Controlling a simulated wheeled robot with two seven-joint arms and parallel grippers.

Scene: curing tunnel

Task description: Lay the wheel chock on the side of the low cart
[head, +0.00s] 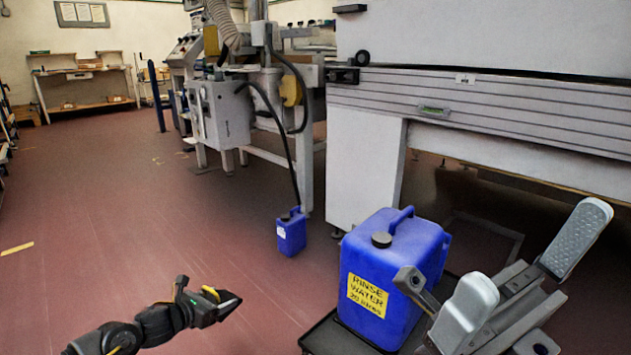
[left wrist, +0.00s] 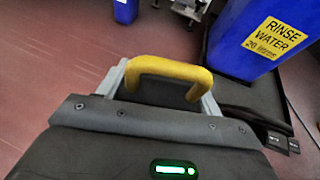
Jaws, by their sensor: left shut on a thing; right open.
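My left gripper (head: 212,298) is shut on the wheel chock (head: 230,301), a small dark wedge with a yellow part. In the left wrist view its yellow bar (left wrist: 168,68) sits between the pale fingers; much of the chock is hidden. The gripper holds it above the floor, left of the low cart and apart from it. The low cart (head: 322,338) is a dark platform at the bottom of the head view, with its edge also in the left wrist view (left wrist: 262,97). My right gripper (head: 538,250) is open and empty, at the right, partly over the cart area.
A blue rinse water container (head: 413,262) stands on the cart and takes up much of its visible part. A smaller blue canister (head: 291,233) is on the floor behind. The big pale tunnel machine (head: 365,165) stands beyond. The red floor at left is free.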

